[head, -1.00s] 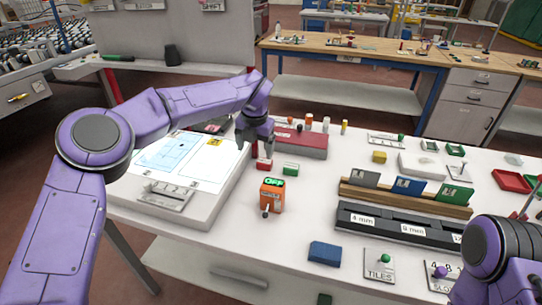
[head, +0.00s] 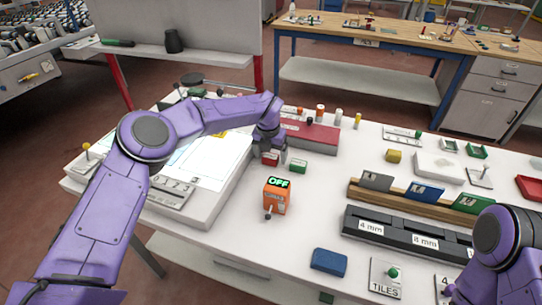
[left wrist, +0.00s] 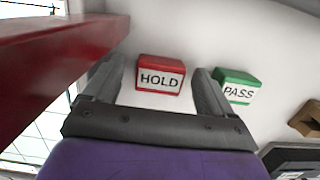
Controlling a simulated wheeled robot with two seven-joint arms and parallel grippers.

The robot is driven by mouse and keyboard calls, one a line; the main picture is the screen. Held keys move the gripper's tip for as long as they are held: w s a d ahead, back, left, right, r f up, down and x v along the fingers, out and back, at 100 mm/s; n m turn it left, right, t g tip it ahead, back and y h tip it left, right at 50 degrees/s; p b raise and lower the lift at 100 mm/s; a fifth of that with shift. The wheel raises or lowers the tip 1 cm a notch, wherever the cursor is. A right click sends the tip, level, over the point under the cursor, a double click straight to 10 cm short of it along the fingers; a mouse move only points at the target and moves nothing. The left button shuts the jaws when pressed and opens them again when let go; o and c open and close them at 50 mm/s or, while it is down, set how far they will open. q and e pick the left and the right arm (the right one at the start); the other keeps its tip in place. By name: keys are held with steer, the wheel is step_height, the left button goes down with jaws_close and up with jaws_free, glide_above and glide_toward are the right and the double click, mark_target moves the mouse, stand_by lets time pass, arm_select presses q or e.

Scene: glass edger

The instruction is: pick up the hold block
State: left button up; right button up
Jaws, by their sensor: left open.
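The hold block (head: 269,160) is a small red block on the white table, partly covered by my left gripper (head: 275,150) in the head view. In the left wrist view, the hold block (left wrist: 160,75) shows its white HOLD label between the two spread fingers of my left gripper (left wrist: 160,72). The gripper is open, with a gap on each side of the block in that view. I cannot tell how far the fingertips are above the table. My right arm is at the lower right, its gripper out of view.
The green PASS block (left wrist: 236,86) stands just right of the right finger; it also shows in the head view (head: 298,166). A dark red box (head: 312,138) lies behind. An orange OFF box (head: 277,196) stands in front, a light panel (head: 205,165) to the left.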

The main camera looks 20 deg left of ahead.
arm_select(q)
steer(key=shift+s+r, duration=0.15)
steer(key=shift+s, duration=0.15)
steer(key=shift+w, duration=0.1)
steer(key=c, duration=1.1)
